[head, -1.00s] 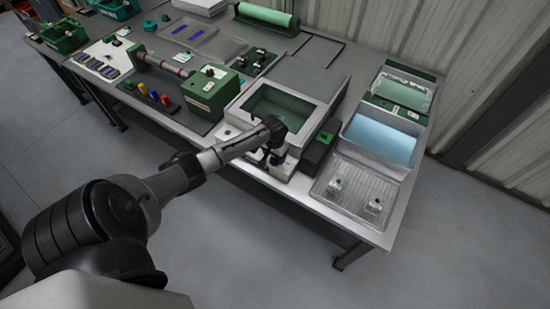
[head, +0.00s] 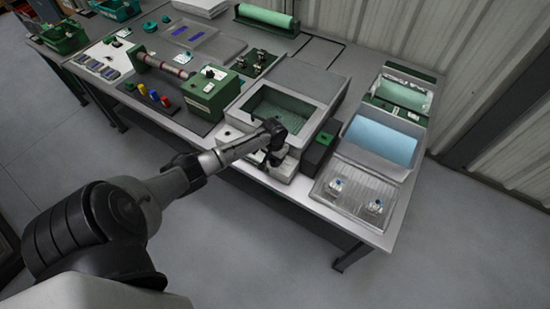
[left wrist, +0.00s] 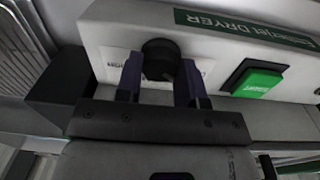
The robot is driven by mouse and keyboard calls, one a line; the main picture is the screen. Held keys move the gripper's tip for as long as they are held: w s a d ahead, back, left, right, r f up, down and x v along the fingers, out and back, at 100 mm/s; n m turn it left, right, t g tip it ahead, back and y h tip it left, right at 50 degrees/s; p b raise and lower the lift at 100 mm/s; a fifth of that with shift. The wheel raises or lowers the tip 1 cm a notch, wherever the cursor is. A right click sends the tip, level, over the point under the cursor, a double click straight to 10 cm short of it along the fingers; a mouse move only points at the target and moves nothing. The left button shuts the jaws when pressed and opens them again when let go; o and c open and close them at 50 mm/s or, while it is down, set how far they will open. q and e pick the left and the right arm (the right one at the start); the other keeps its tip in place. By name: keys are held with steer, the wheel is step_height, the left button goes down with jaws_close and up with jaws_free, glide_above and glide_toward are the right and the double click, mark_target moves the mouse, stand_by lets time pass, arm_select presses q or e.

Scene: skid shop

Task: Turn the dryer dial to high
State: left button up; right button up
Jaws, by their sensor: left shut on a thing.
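The dryer (head: 318,97) is a pale grey box with a green recessed top, at the front of the bench in the head view. In the left wrist view, its front panel (left wrist: 225,45) carries a green label, upside down, reading partly "DRYER". The black round dial (left wrist: 161,56) is on this panel. My left gripper (left wrist: 160,82) is shut on the dial, one dark finger on each side. In the head view, my left gripper (head: 275,155) is at the dryer's front and hides the dial. The dial's pointer and setting marks cannot be read. My right gripper is not in view.
A green button (left wrist: 258,82) is beside the dial. A dark box with a green top (head: 321,145) stands just right of the dryer. A clear tray (head: 355,190) with small parts is at the bench's right end. A green machine (head: 208,92) is to the left.

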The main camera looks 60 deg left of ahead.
arm_select(q)
steer(key=shift+r+m+p, duration=0.15)
steer(key=shift+m+p, duration=0.45)
steer(key=shift+p, duration=0.05)
steer(key=m+p, duration=0.1)
steer(key=m, duration=0.1)
steer(key=shift+m, duration=0.3)
steer(key=m+p, duration=0.1)
steer(key=m, duration=0.1)
steer(key=shift+m, duration=0.4)
steer(key=m+p, duration=0.1)
steer(key=m, duration=0.2)
steer(key=shift+m, duration=0.3)
steer(key=m, duration=0.2)
steer(key=shift+m, duration=0.4)
steer(key=m, duration=0.3)
steer(key=shift+d+m, duration=0.1)
steer(key=shift+m, duration=0.2)
steer(key=m+b, duration=0.1)
steer(key=m, duration=0.3)
steer(key=shift+f, duration=0.2)
steer(key=shift+m+b, duration=0.35)
steer(key=shift+m, duration=1.25)
